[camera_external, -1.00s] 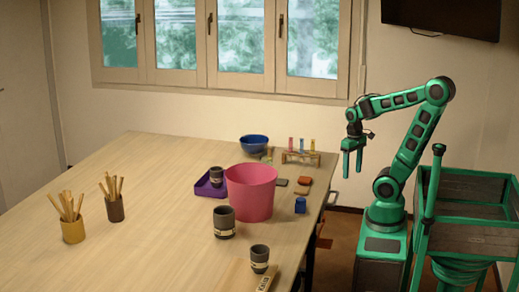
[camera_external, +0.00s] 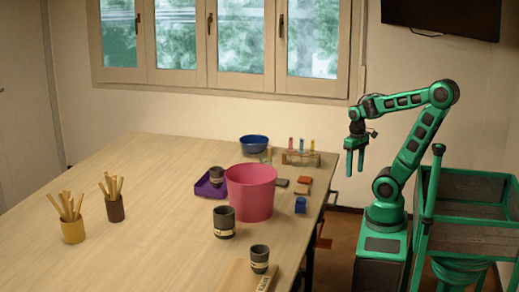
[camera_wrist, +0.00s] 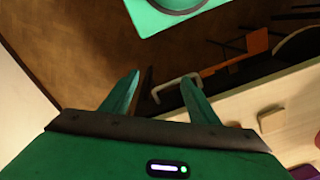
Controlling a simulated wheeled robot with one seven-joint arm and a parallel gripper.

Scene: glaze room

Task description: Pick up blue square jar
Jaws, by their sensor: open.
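The blue square jar (camera_external: 300,205) stands near the right edge of the wooden table, just right of the pink bucket. My gripper (camera_external: 355,165) hangs fingers down, past the table's right edge and higher than the jar, well apart from it. In the wrist view my gripper (camera_wrist: 160,90) shows two separated green fingers with nothing between them. I cannot make out the blue jar in the wrist view.
A pink bucket (camera_external: 250,193) stands close beside the jar. Behind are an orange-brown block (camera_external: 304,181), a test-tube rack (camera_external: 300,158) and a blue bowl (camera_external: 254,144). Dark cups (camera_external: 223,222) stand in front. The table's left middle (camera_external: 155,190) is clear.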

